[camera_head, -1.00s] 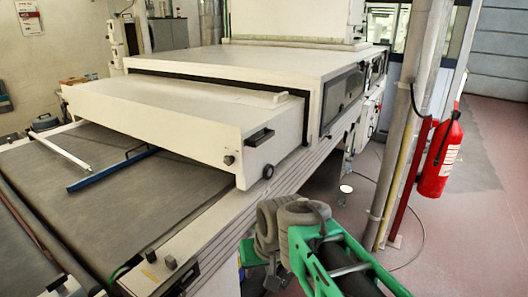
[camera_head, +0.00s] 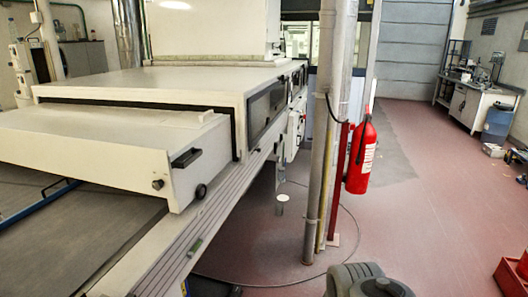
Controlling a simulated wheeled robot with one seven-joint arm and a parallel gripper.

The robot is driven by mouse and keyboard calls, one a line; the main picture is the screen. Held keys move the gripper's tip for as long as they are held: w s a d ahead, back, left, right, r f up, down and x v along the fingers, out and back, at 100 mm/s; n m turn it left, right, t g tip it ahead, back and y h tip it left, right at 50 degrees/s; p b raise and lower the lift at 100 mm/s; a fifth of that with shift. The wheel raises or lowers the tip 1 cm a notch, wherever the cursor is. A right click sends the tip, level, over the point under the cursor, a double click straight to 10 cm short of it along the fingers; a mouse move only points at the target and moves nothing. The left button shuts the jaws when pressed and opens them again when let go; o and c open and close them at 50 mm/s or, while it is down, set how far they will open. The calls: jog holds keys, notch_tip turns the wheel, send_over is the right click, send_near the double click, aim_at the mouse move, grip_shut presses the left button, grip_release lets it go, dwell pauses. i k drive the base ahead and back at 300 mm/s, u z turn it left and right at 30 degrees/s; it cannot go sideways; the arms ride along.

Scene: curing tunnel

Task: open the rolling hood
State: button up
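The rolling hood (camera_head: 95,150) is a low cream box at the left. Its back part sits within the mouth of a larger cream housing (camera_head: 150,82), and its front part stands out over the grey belt (camera_head: 85,240). A black bar handle (camera_head: 186,158) is on the hood's near end face, with a dark knob to its lower left and a small black wheel (camera_head: 200,191) at the bottom corner. The hood's left end is cut off by the picture edge. A grey rounded part of my arm shows at the bottom, well right of the handle. My gripper's fingers are not in view.
A grey post (camera_head: 318,150) and a red fire extinguisher (camera_head: 361,155) stand right of the machine. A cable (camera_head: 345,240) loops over the red floor. A workbench (camera_head: 470,100) is at the far right, a red crate (camera_head: 512,272) at the lower right. The floor between is open.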

aim_at(123, 147)
jog(key=z, duration=0.3)
jog(key=i, duration=0.9)
jog(key=u, duration=2.45)
jog(key=i, duration=0.5)
jog(key=u, duration=0.05)
